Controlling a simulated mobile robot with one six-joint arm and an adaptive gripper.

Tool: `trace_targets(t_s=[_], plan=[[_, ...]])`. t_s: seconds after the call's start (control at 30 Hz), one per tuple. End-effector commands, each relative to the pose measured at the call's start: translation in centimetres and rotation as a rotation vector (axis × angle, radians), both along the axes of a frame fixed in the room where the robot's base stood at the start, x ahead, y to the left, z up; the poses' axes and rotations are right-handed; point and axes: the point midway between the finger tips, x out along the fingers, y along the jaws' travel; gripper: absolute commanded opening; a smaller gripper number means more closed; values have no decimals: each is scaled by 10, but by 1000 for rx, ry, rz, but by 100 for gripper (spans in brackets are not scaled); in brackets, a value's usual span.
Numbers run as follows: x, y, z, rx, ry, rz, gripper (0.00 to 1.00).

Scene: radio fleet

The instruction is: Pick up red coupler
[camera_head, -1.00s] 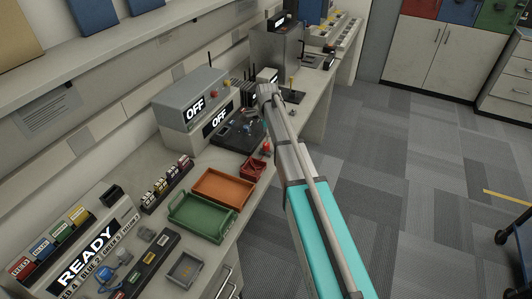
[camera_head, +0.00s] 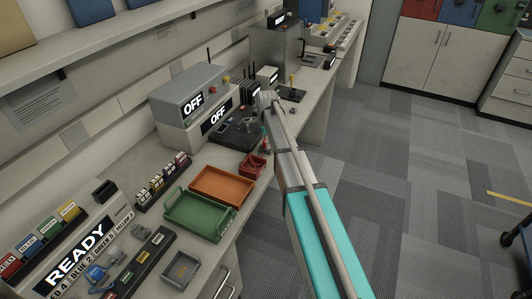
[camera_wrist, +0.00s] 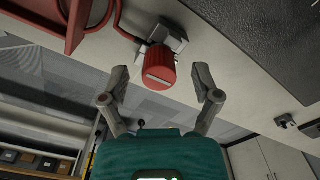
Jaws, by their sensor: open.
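The red coupler (camera_wrist: 159,70) is a ribbed red cylinder with a pale slot on its face. In the wrist view it sits at the top centre, against a grey metal block (camera_wrist: 165,38) on the pale bench. My gripper (camera_wrist: 160,84) is open, with one finger on each side of the coupler and apart from it. The fingertips are near its front end. In the head view my gripper is mostly hidden behind my arm, and the coupler cannot be made out clearly.
A red tray (camera_head: 253,166) stands close by, left of the arm. An orange tray (camera_head: 221,186) and a green tray (camera_head: 199,214) follow along the bench. A black panel (camera_head: 236,134) and grey boxes reading OFF (camera_head: 189,98) stand behind.

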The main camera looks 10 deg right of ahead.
Motion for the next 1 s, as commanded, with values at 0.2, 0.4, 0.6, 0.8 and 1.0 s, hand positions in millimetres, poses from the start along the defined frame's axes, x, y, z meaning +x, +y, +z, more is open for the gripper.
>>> trace_targets(t_s=[0.2, 0.4, 0.6, 0.8, 1.0], plan=[[0, 0, -3, 0, 0, 0, 81], [0, 0, -3, 0, 0, 0, 81], [0, 0, -3, 0, 0, 0, 81], [0, 0, -3, 0, 0, 0, 58], [0, 0, -3, 0, 0, 0, 21]])
